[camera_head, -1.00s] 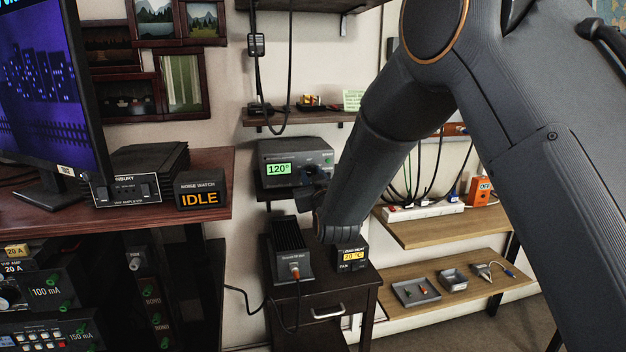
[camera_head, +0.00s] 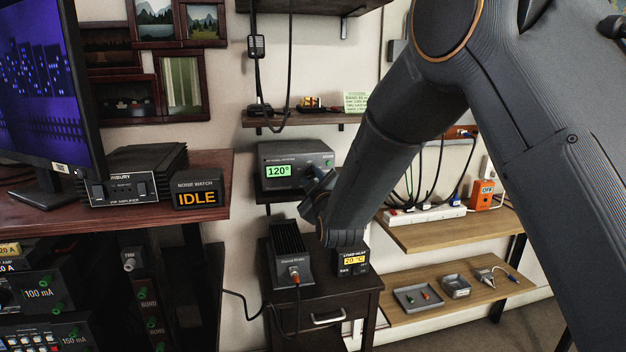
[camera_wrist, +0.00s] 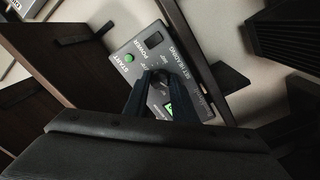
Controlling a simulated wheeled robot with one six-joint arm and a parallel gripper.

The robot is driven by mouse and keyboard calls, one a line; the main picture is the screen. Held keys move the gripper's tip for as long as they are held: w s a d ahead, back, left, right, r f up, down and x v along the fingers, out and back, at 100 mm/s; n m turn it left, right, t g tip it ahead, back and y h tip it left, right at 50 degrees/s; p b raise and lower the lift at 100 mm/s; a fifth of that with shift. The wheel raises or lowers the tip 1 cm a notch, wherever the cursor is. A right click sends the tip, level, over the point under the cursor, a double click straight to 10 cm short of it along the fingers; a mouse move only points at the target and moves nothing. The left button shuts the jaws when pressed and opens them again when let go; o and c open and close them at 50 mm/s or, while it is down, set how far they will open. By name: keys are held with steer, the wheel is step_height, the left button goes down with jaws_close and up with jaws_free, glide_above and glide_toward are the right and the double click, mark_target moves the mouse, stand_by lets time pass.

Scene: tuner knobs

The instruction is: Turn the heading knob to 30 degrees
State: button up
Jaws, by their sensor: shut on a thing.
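The grey heading controller (camera_head: 296,164) stands on a small wall shelf, and its green display (camera_head: 278,170) reads 120°. Its front panel also shows in the wrist view (camera_wrist: 190,62), tilted, with the words SET HEADING, POWER and START. My gripper (camera_wrist: 156,76) is at this panel, with its two dark fingers shut on the heading knob (camera_wrist: 160,78). The fingers hide most of the knob, so I cannot read its pointer. In the head view my gripper (camera_head: 319,184) is in front of the controller's lower right part.
A green button (camera_wrist: 128,58) and a dark switch (camera_wrist: 153,40) are on the panel close to the fingers. Below the shelf, a black finned box (camera_head: 288,250) and a small temperature unit (camera_head: 355,260) stand on a dark cabinet (camera_head: 335,295). A noise watch (camera_head: 199,190) reads IDLE.

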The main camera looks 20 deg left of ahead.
steer(key=shift+f, duration=0.1)
stand_by(0.3)
steer(key=o, duration=1)
steer(key=shift+o, duration=0.2)
steer(key=shift+s, duration=0.1)
steer(key=b+v, duration=0.1)
steer(key=v, duration=0.6)
steer(key=shift+s+d, duration=0.15)
steer(key=shift+d, duration=0.1)
